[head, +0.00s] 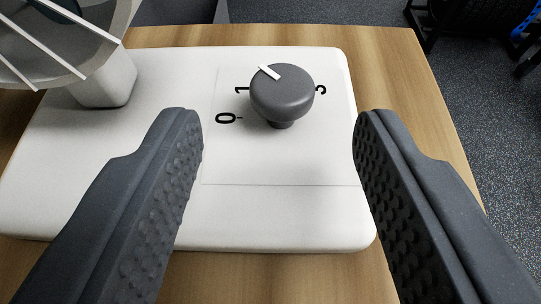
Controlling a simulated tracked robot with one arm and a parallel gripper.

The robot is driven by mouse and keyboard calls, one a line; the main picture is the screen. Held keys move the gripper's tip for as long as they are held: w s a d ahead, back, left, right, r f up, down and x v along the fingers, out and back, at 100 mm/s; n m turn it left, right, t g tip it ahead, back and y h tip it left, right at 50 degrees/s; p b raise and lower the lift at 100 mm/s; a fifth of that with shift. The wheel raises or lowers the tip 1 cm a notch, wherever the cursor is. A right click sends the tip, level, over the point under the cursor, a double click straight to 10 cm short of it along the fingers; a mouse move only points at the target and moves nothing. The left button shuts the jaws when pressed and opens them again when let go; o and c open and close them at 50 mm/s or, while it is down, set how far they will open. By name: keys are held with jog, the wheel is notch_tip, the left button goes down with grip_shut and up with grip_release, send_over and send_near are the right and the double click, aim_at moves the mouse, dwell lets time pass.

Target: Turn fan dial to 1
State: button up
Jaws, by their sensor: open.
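The fan dial (282,94) is a round dark grey knob on a short stem, standing on the white fan base (110,190). Its white pointer (269,72) is on the far side, slightly left of centre. The 0 mark (227,118) is left of the knob, with the 1 mark (242,90) just beyond it. Another mark (320,90) on the right is partly hidden and looks like a 2 or 3. The pointer is clockwise past the 1. My gripper (279,114) is open, its fingers wide apart on the near side of the dial, not touching it.
The fan's upright and part of its grille (60,45) rise at the upper left, close to the left finger. The wooden tabletop (385,65) surrounds the base. Dark speckled floor and black gym equipment (470,25) lie beyond the right edge.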

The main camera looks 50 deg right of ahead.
jog(key=v, duration=0.9)
jog(key=shift+a+b, duration=0.25)
jog(key=shift+b, duration=0.1)
jog(key=shift+s+r, duration=0.1)
jog(key=shift+r, duration=0.1)
jog(key=w+a+r+t+y+b, duration=0.1)
jog(key=w+a+r+t+y, duration=0.15)
jog(key=w+r, duration=0.4)
jog(key=w+a+r+t+y+b, duration=0.1)
jog(key=w+a+r+t+y, duration=0.2)
jog(key=r, duration=0.6)
jog(key=a+r+n+t+y+b, duration=0.25)
jog(key=r+n+y, duration=0.2)
jog(key=r, duration=1.55)
jog(key=s+a+r+n+y, duration=0.2)
jog(key=s+r+y, duration=0.15)
jog(key=r, duration=0.45)
jog(key=s+d+r+n+h+b, duration=0.1)
jog(key=s+r, duration=0.4)
jog(key=s, duration=0.5)
jog(key=s+d+r+n+g+h+b, duration=0.1)
jog(key=s+d+r+n, duration=0.2)
jog(key=s+r, duration=0.3)
jog(key=s, duration=0.4)
jog(key=shift+d+r+h, duration=0.15)
jog(key=shift+r+h, duration=0.05)
jog(key=shift+h, duration=0.15)
